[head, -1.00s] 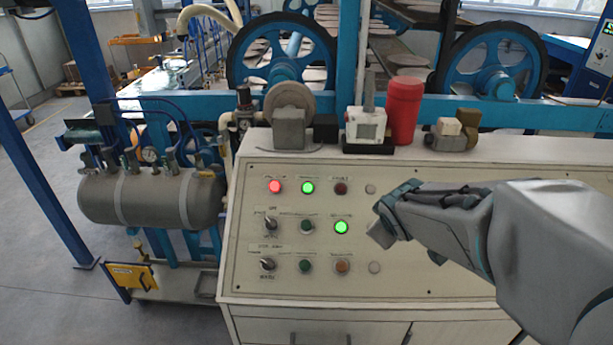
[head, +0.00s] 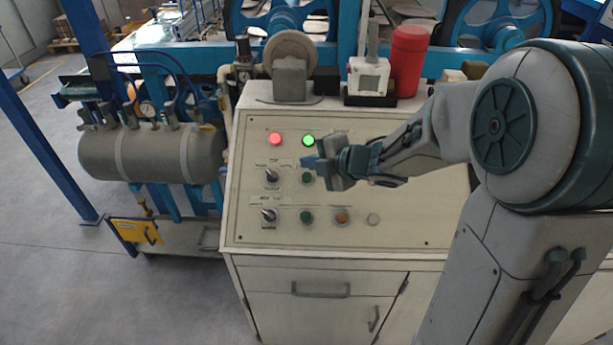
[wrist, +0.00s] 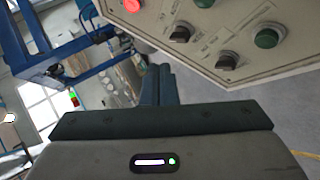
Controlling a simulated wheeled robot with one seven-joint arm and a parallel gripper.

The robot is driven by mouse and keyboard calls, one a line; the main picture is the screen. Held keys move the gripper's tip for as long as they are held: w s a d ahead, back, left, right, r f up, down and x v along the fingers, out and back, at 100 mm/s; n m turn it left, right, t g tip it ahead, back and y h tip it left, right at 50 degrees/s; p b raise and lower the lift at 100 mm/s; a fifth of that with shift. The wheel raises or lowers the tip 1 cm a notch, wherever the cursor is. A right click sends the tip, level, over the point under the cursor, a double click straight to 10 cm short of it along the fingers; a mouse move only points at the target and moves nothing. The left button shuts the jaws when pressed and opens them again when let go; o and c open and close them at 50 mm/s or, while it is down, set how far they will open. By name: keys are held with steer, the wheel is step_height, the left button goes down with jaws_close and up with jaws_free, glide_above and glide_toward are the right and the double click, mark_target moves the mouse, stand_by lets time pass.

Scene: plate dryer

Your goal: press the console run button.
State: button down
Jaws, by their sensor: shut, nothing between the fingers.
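The sloped console panel (head: 400,222) carries lamps, knobs and buttons; its labels are too small to read, so I cannot tell which button is run. A red lamp (head: 275,139) and a green lamp (head: 308,139) are lit in the top row. A dark green button (head: 307,177) sits in the middle row, another green button (head: 306,216) below it. My gripper (head: 312,164) is shut and empty, in front of the panel near the middle-row green button, hiding the controls to its right. In the wrist view the closed fingers (wrist: 158,84) appear below the panel's edge; contact cannot be judged.
Two selector knobs (head: 271,176) (head: 268,216) stand left of the green buttons. An orange button (head: 341,217) is on the bottom row. A white device (head: 368,76) and a red cylinder (head: 407,60) stand on the ledge behind. A grey tank (head: 150,155) is at left.

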steer(key=b, duration=0.5)
glide_above(307, 177)
steer(key=s+d, duration=0.1)
steer(key=s, duration=0.3)
steer(key=f, duration=0.6)
steer(key=shift+w, duration=0.25)
steer(key=shift+w+f+b, duration=0.55)
steer(key=shift+w+f, duration=0.05)
steer(key=shift+f, duration=0.2)
steer(key=shift+f, duration=0.1)
steer(key=shift+w+f, duration=0.2)
steer(key=shift+f, duration=0.05)
steer(key=shift+w+f+b, duration=0.2)
steer(key=shift+f+b, duration=0.2)
steer(key=shift+b, duration=0.1)
stand_by(0.6)
stand_by(0.3)
steer(key=shift+s+r+p, duration=0.4)
steer(key=shift+r+p, duration=0.2)
steer(key=shift+r, duration=0.15)
steer(key=shift+r, duration=0.1)
